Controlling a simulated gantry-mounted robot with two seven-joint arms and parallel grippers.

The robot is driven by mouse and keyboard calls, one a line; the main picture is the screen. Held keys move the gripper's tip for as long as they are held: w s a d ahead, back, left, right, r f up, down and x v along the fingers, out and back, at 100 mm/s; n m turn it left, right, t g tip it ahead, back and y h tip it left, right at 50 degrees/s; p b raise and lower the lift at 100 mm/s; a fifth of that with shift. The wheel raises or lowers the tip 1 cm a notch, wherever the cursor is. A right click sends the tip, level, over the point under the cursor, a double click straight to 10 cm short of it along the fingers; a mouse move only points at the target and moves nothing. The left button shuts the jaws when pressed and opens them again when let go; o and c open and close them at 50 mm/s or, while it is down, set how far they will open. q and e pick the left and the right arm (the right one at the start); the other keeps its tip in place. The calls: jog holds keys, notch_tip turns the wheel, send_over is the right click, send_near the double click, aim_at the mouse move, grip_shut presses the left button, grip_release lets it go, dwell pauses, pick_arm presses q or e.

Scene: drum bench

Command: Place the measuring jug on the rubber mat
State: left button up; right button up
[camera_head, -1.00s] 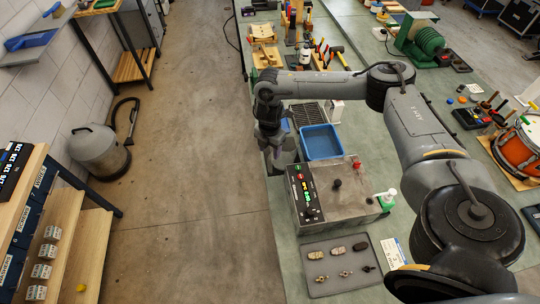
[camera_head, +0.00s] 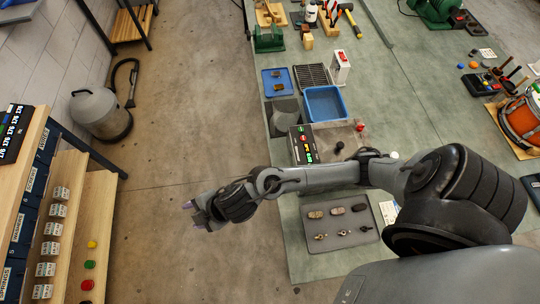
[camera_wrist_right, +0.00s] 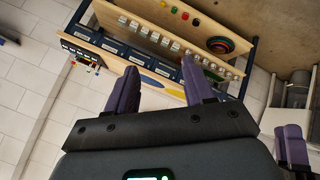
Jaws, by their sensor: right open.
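I cannot make out a measuring jug for certain in either view. A dark ribbed mat-like piece (camera_head: 312,76) lies on the bench behind the blue bin; I cannot tell if it is the rubber mat. My right gripper (camera_head: 198,212) is off the bench's left edge, over the floor, apart from everything. In the right wrist view its purple fingers (camera_wrist_right: 160,82) are spread with nothing between them. Purple finger-like parts at that view's right edge look like my left gripper (camera_wrist_right: 292,148); their opening is unclear. The left gripper is not in the head view.
On the green bench stand a blue bin (camera_head: 325,118), a blue tray (camera_head: 268,90), a dark grey piece (camera_head: 284,112), a control box (camera_head: 303,145) and a grey tray (camera_head: 340,240) of small parts. A shelf rack (camera_head: 65,230) is at left. Floor between is clear.

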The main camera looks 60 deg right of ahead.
pick_arm(q)
jog(key=shift+a, duration=0.15)
pick_arm(e)
jog(key=s+d+f+m+g+h, duration=0.1)
jog(key=s+d+m+g+h, duration=0.3)
jog(key=s+d+m, duration=0.8)
jog(key=s+d, duration=0.3)
jog(key=d, duration=0.1)
jog(key=shift+s+f+m, duration=0.3)
jog(key=shift+f+m, duration=0.1)
